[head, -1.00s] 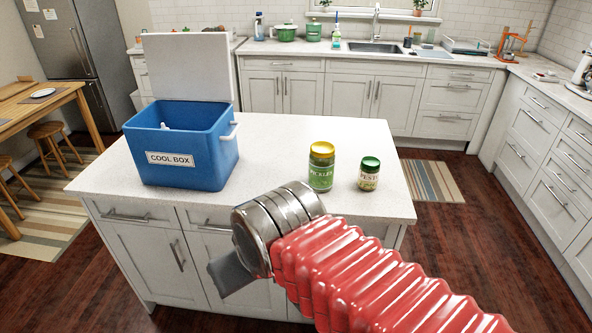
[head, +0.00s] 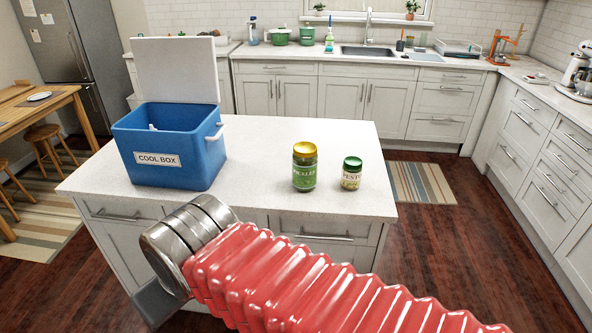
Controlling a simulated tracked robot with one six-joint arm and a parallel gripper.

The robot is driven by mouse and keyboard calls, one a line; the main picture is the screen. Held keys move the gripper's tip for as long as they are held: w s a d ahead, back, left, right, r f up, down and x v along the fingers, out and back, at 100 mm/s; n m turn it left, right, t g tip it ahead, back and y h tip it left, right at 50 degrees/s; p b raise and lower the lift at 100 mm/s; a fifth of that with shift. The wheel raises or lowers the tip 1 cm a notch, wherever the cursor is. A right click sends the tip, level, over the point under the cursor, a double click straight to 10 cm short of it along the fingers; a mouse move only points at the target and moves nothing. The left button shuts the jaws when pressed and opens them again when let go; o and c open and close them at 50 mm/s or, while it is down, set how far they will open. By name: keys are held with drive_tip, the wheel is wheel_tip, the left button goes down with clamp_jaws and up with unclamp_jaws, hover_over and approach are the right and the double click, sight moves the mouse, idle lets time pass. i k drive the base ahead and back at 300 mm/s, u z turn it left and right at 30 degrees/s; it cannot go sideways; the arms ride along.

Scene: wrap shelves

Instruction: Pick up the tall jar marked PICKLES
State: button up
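The tall jar marked PICKLES (head: 304,172) stands upright on the white island top (head: 255,160). It has a yellow lid and a green body. A shorter jar marked PESTO (head: 351,176), with a green lid, stands upright to its right, with a gap between them. My gripper (head: 157,302) is at the lower left in the head view, in front of the island and apart from both jars. Only a grey part of it shows past the metal wrist, so its fingers cannot be made out.
An open blue cool box (head: 205,165) with a raised white lid (head: 180,75) stands on the left of the island. The island top around the jars is clear. A back counter with a sink (head: 365,50) and a wooden table (head: 20,108) lie further off.

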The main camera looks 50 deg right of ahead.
sight(305, 154)
drive_tip(key=z, duration=0.05)
drive_tip(key=i, duration=1)
drive_tip(key=u, duration=0.05)
